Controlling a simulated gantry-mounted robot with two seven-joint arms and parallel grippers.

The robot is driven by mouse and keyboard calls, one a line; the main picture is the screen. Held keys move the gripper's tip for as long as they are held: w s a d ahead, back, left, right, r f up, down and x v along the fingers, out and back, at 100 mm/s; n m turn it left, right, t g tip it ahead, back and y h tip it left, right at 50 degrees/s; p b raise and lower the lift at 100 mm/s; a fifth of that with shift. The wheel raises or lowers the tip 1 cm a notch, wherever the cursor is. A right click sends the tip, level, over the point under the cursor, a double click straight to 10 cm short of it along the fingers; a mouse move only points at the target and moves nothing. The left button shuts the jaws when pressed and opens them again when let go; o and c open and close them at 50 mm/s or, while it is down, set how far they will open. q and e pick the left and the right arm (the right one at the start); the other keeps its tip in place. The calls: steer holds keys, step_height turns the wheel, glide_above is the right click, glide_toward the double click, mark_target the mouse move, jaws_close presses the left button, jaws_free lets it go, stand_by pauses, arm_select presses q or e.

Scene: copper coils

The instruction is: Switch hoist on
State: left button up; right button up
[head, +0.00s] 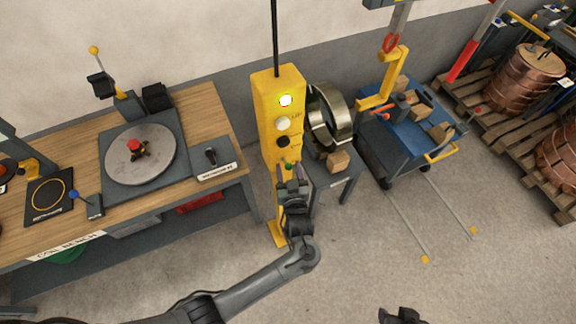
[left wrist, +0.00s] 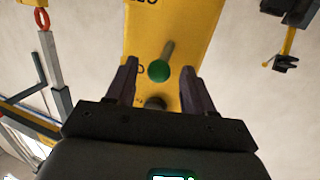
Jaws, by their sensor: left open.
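The knob also shows in the left wrist view (left wrist: 159,71), on a short metal shaft. My left gripper (head: 290,171) is open at the pendant's lower end. In the left wrist view its fingers stand either side of the knob, with gaps on both sides. A dark part at the bottom edge appears to be my right gripper (head: 400,316), mostly cut off.
A wooden bench with a round turntable (head: 140,154) stands at left. A metal ring (head: 331,115) and a small wooden block (head: 338,160) rest on a stand right of the pendant. A blue cart (head: 385,140) and copper coils (head: 530,75) are farther right. The front floor is open.

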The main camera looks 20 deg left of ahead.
arm_select(q)
steer(key=b+v, duration=0.1)
steer(key=v, duration=0.8)
steer(key=shift+d, duration=0.1)
steer(key=s+a+g+h+p, duration=0.3)
steer(key=s+a+p, duration=0.5)
steer(key=s+a, duration=0.3)
steer(key=s+d+r+m+g+h+p, duration=0.1)
steer(key=s+r+m+g+h, duration=0.4)
steer(key=s+r+m+g, duration=0.3)
steer(key=shift+s+r+h+p, duration=0.3)
steer(key=shift+s+r+p, duration=0.1)
steer(key=shift+s+r, duration=0.85)
